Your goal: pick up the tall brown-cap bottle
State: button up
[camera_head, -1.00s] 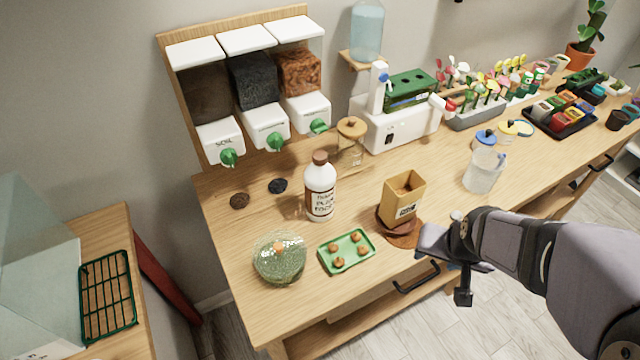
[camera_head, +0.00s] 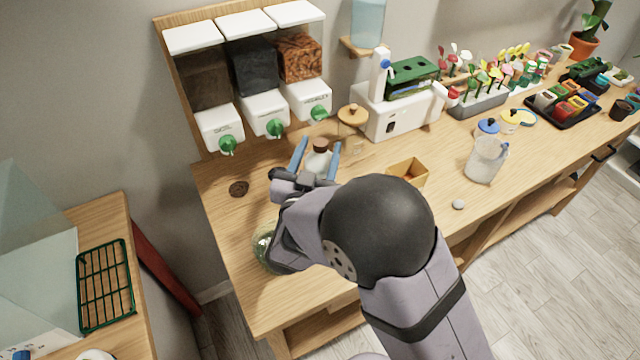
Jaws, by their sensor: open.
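The tall white bottle (camera_head: 318,162) with a brown cap (camera_head: 320,145) stands upright on the wooden bench; its lower part and label are hidden behind my arm. My gripper (camera_head: 317,152) is open, with one blue finger left of the bottle and the other to its right, around its upper part. Whether the fingers touch the bottle I cannot tell.
A glass jar with a wooden lid (camera_head: 352,115) stands close behind the bottle. A tan square pot (camera_head: 408,172) is to the right. A green glass dome (camera_head: 264,248) is partly hidden by my arm. A clear pitcher (camera_head: 484,160) stands farther right.

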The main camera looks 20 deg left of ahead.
aim_at(322, 141)
jog(key=shift+s+f+h, duration=0.3)
jog(key=shift+s+f, duration=0.35)
jog(key=shift+w+r+p, duration=0.15)
jog(key=shift+w+p, duration=0.2)
jog(key=shift+w, duration=0.8)
jog(key=shift+w+r+p, duration=0.1)
jog(key=shift+w+p, duration=0.2)
jog(key=shift+p, duration=0.1)
jog(key=w+p, duration=0.2)
jog(key=w, duration=0.1)
jog(key=shift+a+r, duration=0.2)
jog(key=shift+w+f, duration=0.15)
jog(key=shift+w, duration=0.6)
jog(key=shift+a, duration=0.1)
grip_shut()
